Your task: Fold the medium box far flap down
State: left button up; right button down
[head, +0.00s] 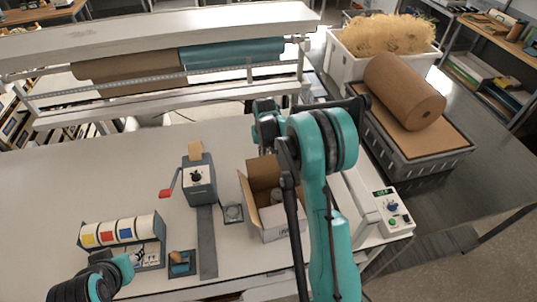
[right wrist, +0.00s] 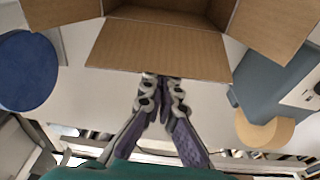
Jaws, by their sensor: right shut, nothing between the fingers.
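The medium box (head: 270,216) stands open on the table in the head view, right of centre, with a flap (head: 244,188) sticking up at its left. Its far flap (right wrist: 158,48) shows in the right wrist view as a flat brown panel next to the box opening, standing out from the box. My right gripper (right wrist: 162,78) is shut and empty, its fingertips at or very near the flap's outer edge; I cannot tell whether they touch. In the head view my right arm hides part of the box and its right side. My left gripper's fingers are not seen; only arm parts show at lower left.
A grey dispenser with a red handle (head: 198,180) stands left of the box, with a tape rack (head: 125,234) farther left. A label machine (head: 378,208) stands close at the right. The paper roll rack (head: 165,120) spans the back.

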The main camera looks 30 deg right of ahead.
jog(key=shift+s+a+r+b, duration=0.1)
jog(key=shift+s+a+b, duration=0.15)
jog(key=shift+s, duration=1)
jog(key=shift+s+a+b, duration=0.15)
jog(key=shift+s+b, duration=0.05)
jog(key=shift+s, duration=1)
jog(key=s, duration=0.1)
jog(key=s+f+b, duration=0.1)
jog(key=s, duration=0.1)
jog(key=shift+s+a+f+b, duration=0.15)
jog(key=shift+s+a+b, duration=0.1)
jog(key=shift+b, duration=0.1)
